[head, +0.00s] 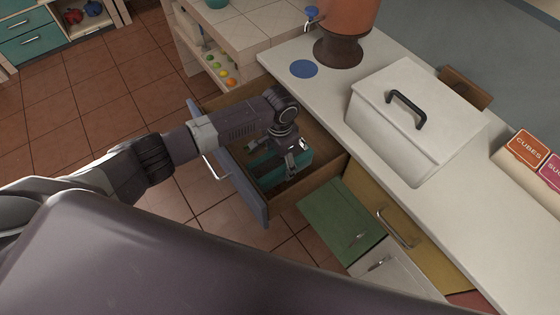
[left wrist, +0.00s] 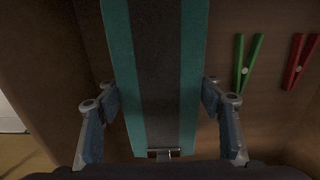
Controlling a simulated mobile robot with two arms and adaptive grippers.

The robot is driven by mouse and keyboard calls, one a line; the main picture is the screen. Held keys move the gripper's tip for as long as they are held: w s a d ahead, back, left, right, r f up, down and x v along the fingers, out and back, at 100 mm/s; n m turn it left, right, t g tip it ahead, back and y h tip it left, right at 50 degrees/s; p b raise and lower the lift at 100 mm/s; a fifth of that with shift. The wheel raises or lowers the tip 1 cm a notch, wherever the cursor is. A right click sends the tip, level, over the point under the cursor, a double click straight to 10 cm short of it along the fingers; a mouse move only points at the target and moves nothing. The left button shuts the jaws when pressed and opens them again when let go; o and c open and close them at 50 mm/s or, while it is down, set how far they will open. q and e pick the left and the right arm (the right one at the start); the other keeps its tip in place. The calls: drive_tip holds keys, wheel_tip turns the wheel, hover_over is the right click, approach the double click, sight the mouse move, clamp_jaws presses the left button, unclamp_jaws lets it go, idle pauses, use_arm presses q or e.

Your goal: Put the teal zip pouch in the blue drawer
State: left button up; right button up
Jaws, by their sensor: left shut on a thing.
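The blue drawer (head: 240,181) stands open below the counter, with its wooden inside showing. The teal zip pouch (head: 263,170), teal with a dark band, is within the drawer's walls. I cannot tell if it touches the drawer floor. My left gripper (head: 291,157) reaches down into the drawer and is shut on the pouch, partly hiding it. In the left wrist view the pouch (left wrist: 156,75) runs up between the two fingers (left wrist: 160,135), with its metal zip end nearest. My right gripper is not in view.
A green peg (left wrist: 245,65) and a red peg (left wrist: 299,62) lie to the right of the pouch. A white bin (head: 405,130) and a copper dispenser (head: 345,25) stand on the counter.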

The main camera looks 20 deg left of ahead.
use_arm(q)
drive_tip(key=shift+f, duration=0.45)
drive_tip(key=o, duration=1.2)
drive_tip(key=shift+o, duration=0.2)
